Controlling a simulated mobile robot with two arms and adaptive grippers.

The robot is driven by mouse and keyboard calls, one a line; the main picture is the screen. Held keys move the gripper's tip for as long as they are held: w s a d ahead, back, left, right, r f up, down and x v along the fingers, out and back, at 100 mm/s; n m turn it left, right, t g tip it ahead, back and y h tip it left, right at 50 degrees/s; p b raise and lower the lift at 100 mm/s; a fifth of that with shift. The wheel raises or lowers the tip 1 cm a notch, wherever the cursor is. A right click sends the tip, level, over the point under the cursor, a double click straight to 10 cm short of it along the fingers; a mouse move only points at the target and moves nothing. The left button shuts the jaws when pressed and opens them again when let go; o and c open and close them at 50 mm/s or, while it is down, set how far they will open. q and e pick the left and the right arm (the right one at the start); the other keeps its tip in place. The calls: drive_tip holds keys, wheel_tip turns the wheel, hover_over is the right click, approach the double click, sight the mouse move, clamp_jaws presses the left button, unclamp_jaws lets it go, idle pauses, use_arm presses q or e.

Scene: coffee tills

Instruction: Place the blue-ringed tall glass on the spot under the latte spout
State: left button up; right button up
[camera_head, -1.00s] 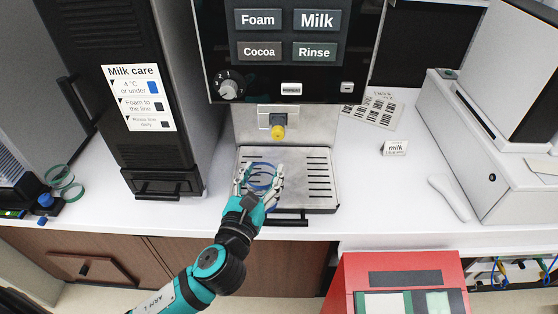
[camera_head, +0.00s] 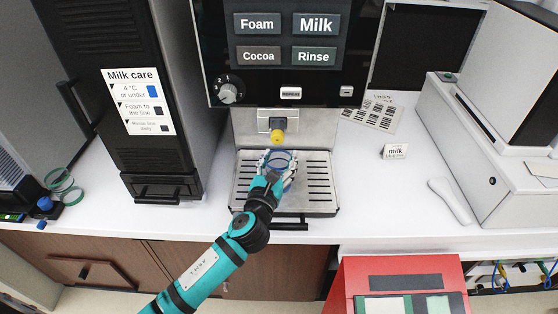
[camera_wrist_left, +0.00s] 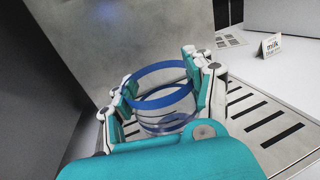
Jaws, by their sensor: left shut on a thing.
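The blue-ringed tall glass (camera_head: 281,160) is clear with a blue band and sits between the fingers of my left gripper (camera_head: 277,171). In the left wrist view the glass (camera_wrist_left: 163,100) shows its blue rings, and the left gripper (camera_wrist_left: 163,92) is closed around it from both sides. The glass is over the slotted drip tray (camera_head: 321,204), below the yellow-tipped spout (camera_head: 278,135). I cannot tell whether its base touches the tray. My right gripper is not in view.
The dark milk fridge (camera_head: 117,90) stands left of the machine. Green rings (camera_head: 62,181) are at far left.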

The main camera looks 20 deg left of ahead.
use_arm(q)
drive_tip(key=o, duration=1.1)
drive_tip(key=shift+f, duration=0.1)
drive_tip(key=o, duration=0.5)
drive_tip(key=shift+r, duration=0.25)
drive_tip(key=shift+s+b, duration=0.7)
drive_tip(key=shift+s, duration=5.35)
drive_tip(key=shift+d+f, duration=0.1)
drive_tip(key=shift+f, duration=0.05)
